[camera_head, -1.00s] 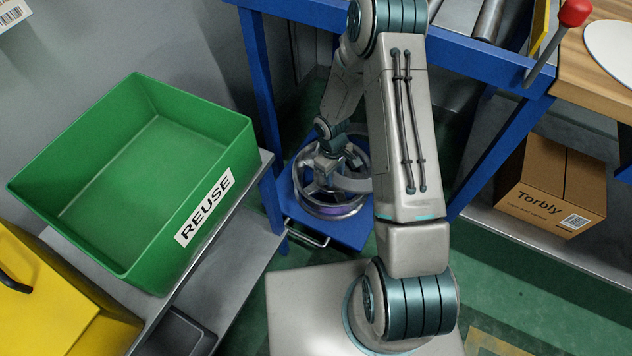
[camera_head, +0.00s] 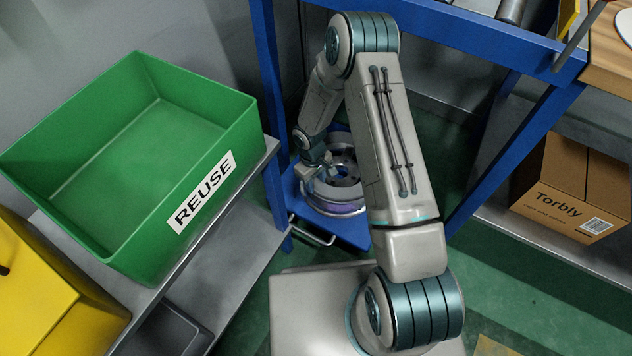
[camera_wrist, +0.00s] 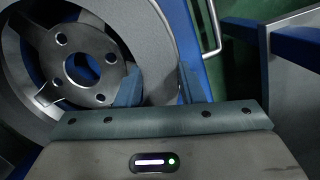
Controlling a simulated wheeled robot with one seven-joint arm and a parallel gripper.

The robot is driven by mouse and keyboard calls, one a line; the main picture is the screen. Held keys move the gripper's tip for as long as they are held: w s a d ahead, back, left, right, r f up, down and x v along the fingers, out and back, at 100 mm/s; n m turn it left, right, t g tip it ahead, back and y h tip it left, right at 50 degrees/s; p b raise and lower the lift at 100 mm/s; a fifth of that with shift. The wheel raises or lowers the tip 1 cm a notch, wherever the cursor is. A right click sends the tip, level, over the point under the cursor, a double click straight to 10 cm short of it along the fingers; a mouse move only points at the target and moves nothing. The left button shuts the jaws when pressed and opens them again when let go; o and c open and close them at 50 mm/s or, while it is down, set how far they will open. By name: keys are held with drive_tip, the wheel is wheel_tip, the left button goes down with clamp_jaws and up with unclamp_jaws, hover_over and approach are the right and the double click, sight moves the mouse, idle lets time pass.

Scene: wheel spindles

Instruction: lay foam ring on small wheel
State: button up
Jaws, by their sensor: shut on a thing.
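A small spoked metal wheel (camera_head: 338,209) with a purple lower rim lies flat on the blue platform, partly behind my arm. Its bolt-holed hub (camera_wrist: 75,93) and spokes show in the wrist view. The grey foam ring (camera_wrist: 161,45) is at the wheel, with the hub showing through its opening, roughly centred. I cannot tell whether it rests on the wheel or is just above it. My gripper (camera_wrist: 158,88) is shut on the ring's band, one finger inside and one outside. In the head view my gripper (camera_head: 318,177) is at the wheel's left side.
The blue platform (camera_head: 350,232) has a metal handle (camera_head: 314,235) and stands between blue frame legs (camera_head: 269,110). A green REUSE bin (camera_head: 120,165) and yellow container (camera_head: 45,300) stand left. A Torbly carton (camera_head: 565,190) sits on the right shelf.

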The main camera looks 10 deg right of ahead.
drive_tip(key=o, duration=1.1)
drive_tip(key=shift+c, duration=0.2)
wheel_tip(320, 180, up, 22)
drive_tip(key=d+m+p, duration=0.1)
drive_tip(key=d+p, duration=0.1)
drive_tip(key=p, duration=0.3)
drive_tip(key=s+d+r+m+t, duration=0.1)
drive_tip(key=s+d+r+m, duration=0.2)
drive_tip(key=s+r, duration=0.7)
drive_tip(key=s+d+r+m+t, duration=0.1)
drive_tip(key=s+d+r+m, duration=0.2)
drive_tip(key=s+r, duration=0.7)
drive_tip(key=shift+d+y, duration=0.2)
drive_tip(key=shift+y, duration=0.2)
drive_tip(key=shift+s+r, duration=0.1)
